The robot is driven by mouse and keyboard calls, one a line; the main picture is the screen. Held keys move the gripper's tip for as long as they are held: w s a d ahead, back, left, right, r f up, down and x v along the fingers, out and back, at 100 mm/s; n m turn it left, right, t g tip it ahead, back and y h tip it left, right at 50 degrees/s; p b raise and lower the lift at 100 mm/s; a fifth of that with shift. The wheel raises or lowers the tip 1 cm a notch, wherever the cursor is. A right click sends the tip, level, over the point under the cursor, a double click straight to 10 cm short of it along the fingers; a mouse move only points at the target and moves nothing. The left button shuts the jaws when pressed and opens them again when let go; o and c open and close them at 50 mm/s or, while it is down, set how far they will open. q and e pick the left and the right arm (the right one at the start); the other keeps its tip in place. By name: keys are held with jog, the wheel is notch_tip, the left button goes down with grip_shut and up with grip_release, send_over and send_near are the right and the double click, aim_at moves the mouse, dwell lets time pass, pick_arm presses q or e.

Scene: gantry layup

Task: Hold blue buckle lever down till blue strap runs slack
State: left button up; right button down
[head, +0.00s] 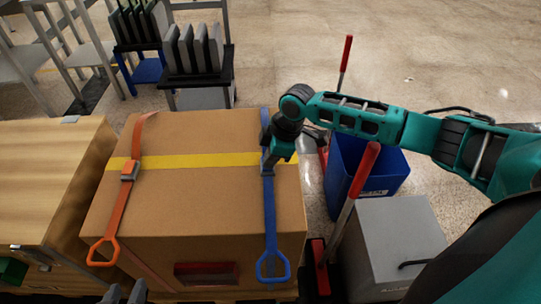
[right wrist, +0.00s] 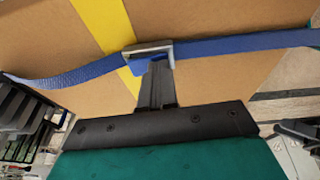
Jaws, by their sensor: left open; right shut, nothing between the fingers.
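The blue strap (head: 269,215) runs over the right part of a large cardboard box (head: 215,215) and ends in a blue loop at the front. Its buckle is mostly hidden behind my right gripper (head: 268,160) in the head view. In the right wrist view the buckle (right wrist: 147,47) has a grey metal frame, with a blue lever (right wrist: 150,60) under it. My right gripper's shut, empty fingers (right wrist: 157,82) are at the lever and seem to touch it. The blue strap (right wrist: 80,74) curves left of the buckle and lies straighter to the right. My left gripper (head: 126,293) is open at the bottom edge.
An orange strap (head: 130,195) with its own buckle crosses the box's left part. A yellow band (head: 200,160) crosses the top. A wooden cabinet (head: 45,170) stands left. A blue bin (head: 370,165), grey box (head: 395,240) and red-handled levers (head: 362,170) stand right.

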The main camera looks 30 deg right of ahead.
pick_arm(q)
jog(key=shift+r, duration=0.1)
dwell(0.3)
pick_arm(e)
jog(key=shift+r+p, duration=0.75)
jog(key=shift+p, duration=0.4)
pick_arm(q)
jog(key=shift+r, duration=0.95)
jog(key=shift+w, duration=0.15)
pick_arm(e)
jog(key=shift+r, duration=0.15)
pick_arm(q)
jog(key=s+a+p, duration=0.1)
jog(key=p, duration=0.1)
jog(key=shift+s+a+y+p, duration=0.1)
jog(key=shift+a+y+p, duration=0.2)
jog(key=shift+a+p, duration=0.1)
pick_arm(e)
jog(key=v, duration=1.2)
jog(key=shift+r, duration=0.25)
pick_arm(q)
jog(key=shift+r, duration=0.1)
pick_arm(e)
jog(key=shift+d, duration=0.1)
